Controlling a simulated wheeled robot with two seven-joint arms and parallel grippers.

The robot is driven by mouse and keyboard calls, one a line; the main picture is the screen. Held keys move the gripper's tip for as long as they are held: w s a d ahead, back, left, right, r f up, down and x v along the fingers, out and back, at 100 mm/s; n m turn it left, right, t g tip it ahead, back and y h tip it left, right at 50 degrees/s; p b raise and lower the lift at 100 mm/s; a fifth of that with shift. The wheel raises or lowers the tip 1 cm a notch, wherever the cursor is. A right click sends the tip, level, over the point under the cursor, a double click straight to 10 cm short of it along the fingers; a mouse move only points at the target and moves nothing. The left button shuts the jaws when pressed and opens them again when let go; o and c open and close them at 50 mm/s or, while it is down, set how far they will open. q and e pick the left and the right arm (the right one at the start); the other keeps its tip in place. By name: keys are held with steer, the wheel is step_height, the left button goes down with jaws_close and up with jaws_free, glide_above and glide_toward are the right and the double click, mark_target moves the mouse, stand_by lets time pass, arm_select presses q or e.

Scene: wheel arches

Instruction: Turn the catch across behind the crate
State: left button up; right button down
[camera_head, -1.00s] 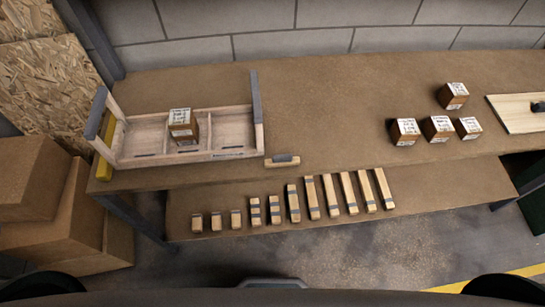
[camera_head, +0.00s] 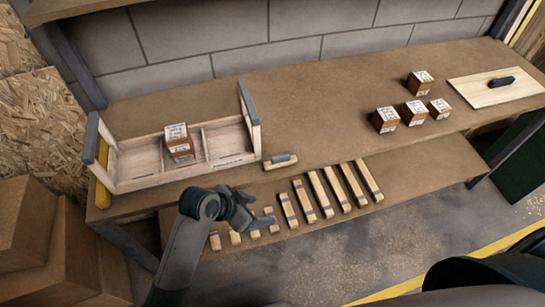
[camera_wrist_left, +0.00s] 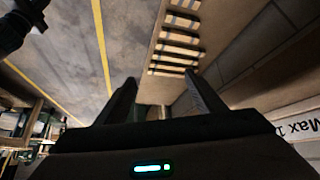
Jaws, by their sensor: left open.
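The crate (camera_head: 215,162) is a low, open wooden tray with raised ends and dividers, at the left of the bench. A brown box with a white label (camera_head: 178,142) stands in its middle part. A small wooden block with a dark bar (camera_head: 281,161), perhaps the catch, lies just right of the crate's front corner. My left gripper (camera_head: 258,221) is open and empty, in front of the bench below the crate and over the lower shelf's blocks. Its two fingers show apart in the left wrist view (camera_wrist_left: 163,98). My right gripper is not seen.
Several labelled boxes (camera_head: 415,112) and a board with a dark handle (camera_head: 496,86) stand to the right. Several wooden bars (camera_head: 338,188) lie on the lower shelf. A yellow piece (camera_head: 102,165) is at the crate's left end. The bench middle (camera_head: 320,105) is clear.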

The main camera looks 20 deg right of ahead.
arm_select(q)
step_height(320, 180, up, 9)
steer(key=s+d+m, duration=0.3)
steer(key=m, duration=0.1)
steer(key=w+d+r+m+g, duration=0.3)
steer(key=w+d+r+m, duration=0.1)
steer(key=d+r+m, duration=0.6)
steer(key=w+a+r+m+y, duration=0.3)
steer(key=w+r+m+y, duration=0.3)
steer(key=w+r+m, duration=0.2)
steer(key=shift+w+a+r+m+y, duration=0.3)
steer(key=shift+w+r+y, duration=0.1)
steer(key=shift+w+r, duration=0.2)
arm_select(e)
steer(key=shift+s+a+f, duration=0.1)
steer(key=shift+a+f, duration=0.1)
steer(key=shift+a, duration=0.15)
arm_select(q)
steer(key=shift+f, duration=0.15)
